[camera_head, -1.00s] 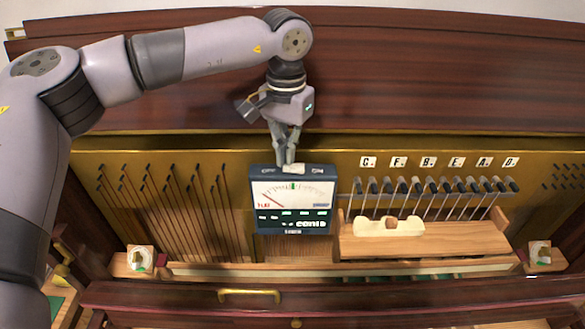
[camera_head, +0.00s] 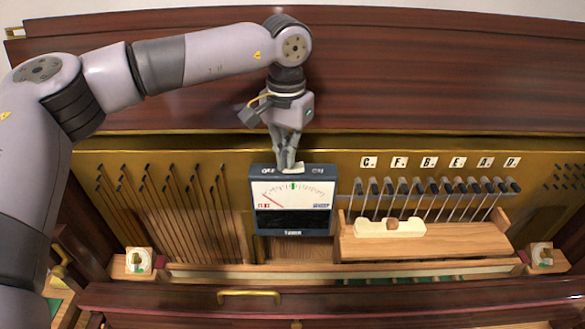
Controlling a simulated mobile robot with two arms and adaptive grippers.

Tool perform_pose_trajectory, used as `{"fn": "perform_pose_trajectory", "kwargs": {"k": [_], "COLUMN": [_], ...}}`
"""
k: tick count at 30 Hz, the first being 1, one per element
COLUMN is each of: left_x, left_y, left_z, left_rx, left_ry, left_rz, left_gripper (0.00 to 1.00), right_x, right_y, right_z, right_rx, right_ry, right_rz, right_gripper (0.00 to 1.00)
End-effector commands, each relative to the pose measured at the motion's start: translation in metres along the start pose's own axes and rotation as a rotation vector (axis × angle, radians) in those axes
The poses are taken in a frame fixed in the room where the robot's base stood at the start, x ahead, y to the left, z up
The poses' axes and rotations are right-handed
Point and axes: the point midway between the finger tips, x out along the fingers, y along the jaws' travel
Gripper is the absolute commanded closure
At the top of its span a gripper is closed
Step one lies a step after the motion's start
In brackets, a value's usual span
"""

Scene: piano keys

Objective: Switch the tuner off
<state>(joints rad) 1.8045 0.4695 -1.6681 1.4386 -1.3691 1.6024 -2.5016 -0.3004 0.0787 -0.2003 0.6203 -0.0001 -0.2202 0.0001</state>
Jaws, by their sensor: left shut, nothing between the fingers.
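The tuner (camera_head: 292,200) is a dark box with a white dial face and a red needle at the dial's left side. Its lower display panel is black and unlit. A pale switch (camera_head: 293,168) sits on its top edge between printed labels, the left one looking like OFF. My left gripper (camera_head: 288,166) points down at the switch with its fingers shut and empty. The fingertips are at the switch and partly hide it; I cannot tell if they touch it. My right gripper is not in view.
Tuning pins with dark heads (camera_head: 435,186) stand in a row right of the tuner, under letter labels. A wooden block with a pale piece (camera_head: 390,228) lies below them. Thin rods (camera_head: 170,205) rise to the left. A brass handle (camera_head: 249,293) is in front.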

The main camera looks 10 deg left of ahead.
Motion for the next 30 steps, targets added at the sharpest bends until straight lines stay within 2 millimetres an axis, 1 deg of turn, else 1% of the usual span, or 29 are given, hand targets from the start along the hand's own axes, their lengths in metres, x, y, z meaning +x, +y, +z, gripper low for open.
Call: {"fn": "perform_pose_trajectory", "kwargs": {"k": [1,5,27,30], "left_x": [0.003,-0.002,-0.063,-0.068], "left_y": [0.0,0.0,0.0,0.0], "left_z": [0.002,0.002,0.001,0.001], "left_rx": [0.001,0.001,0.001,0.001], "left_ry": [-0.008,-0.01,-0.006,-0.007], "left_rz": [-0.001,-0.001,0.0,-0.001], "left_gripper": [1.0,1.0,1.0,1.0], "right_x": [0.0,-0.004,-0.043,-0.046], "right_y": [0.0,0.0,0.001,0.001], "right_z": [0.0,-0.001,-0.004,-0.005], "right_rx": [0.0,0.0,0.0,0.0], "right_ry": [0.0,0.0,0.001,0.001], "right_rz": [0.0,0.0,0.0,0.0], "right_gripper": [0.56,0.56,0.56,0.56]}}
